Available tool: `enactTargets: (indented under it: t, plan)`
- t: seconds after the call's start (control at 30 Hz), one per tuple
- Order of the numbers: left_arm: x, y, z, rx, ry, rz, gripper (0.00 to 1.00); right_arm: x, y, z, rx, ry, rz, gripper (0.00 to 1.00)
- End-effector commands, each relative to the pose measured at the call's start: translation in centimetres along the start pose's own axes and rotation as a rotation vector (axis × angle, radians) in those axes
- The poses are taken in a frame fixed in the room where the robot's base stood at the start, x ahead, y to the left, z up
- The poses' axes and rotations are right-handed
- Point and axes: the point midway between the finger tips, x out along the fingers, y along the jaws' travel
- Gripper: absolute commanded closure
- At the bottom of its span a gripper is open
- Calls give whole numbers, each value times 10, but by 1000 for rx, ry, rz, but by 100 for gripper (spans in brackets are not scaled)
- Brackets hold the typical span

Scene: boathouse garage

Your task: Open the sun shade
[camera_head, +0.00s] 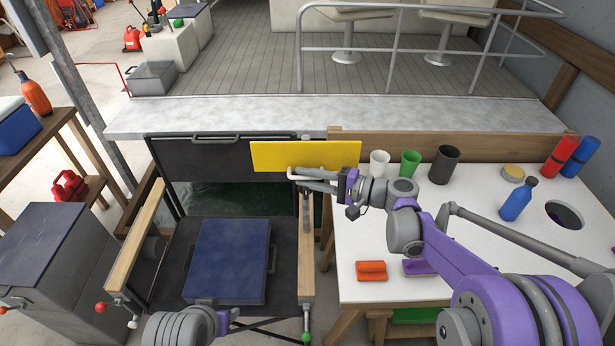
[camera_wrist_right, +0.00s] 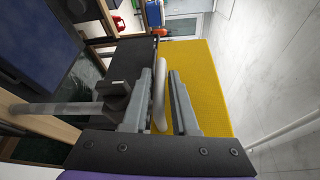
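The yellow panel (camera_head: 275,156), which seems to be the sun shade, stands upright above the wooden side rail, in front of the dark panel. It also fills the middle of the right wrist view (camera_wrist_right: 205,75). Its pale bar handle (camera_wrist_right: 159,105) lies between the fingers of my right gripper (camera_head: 303,177). The fingers (camera_wrist_right: 166,98) are open around the handle, with a gap on its right side; the left finger is very close to it, and I cannot tell if they touch. My left arm shows at the bottom of the head view; its fingers cannot be made out.
A dark panel with a bar handle (camera_head: 222,146) hangs behind the seat frame. A blue cushion (camera_head: 229,260) lies between wooden rails (camera_head: 306,250). The white table (camera_head: 420,290) on the right carries cups, bottles and an orange block (camera_head: 371,270). A grey ledge (camera_head: 250,117) runs behind.

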Motion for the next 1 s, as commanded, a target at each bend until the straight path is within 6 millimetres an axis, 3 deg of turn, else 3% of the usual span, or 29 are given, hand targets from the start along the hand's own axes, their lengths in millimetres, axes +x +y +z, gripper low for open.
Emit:
enactTargets:
  t: [0.03,0.13,1.0]
  plan:
    - [0,0,0,0,0,0,50,0,0,0,0,0,0,84]
    - [0,0,0,0,0,0,50,0,0,0,0,0,0,100]
    - [0,0,0,0,0,0,50,0,0,0,0,0,0,100]
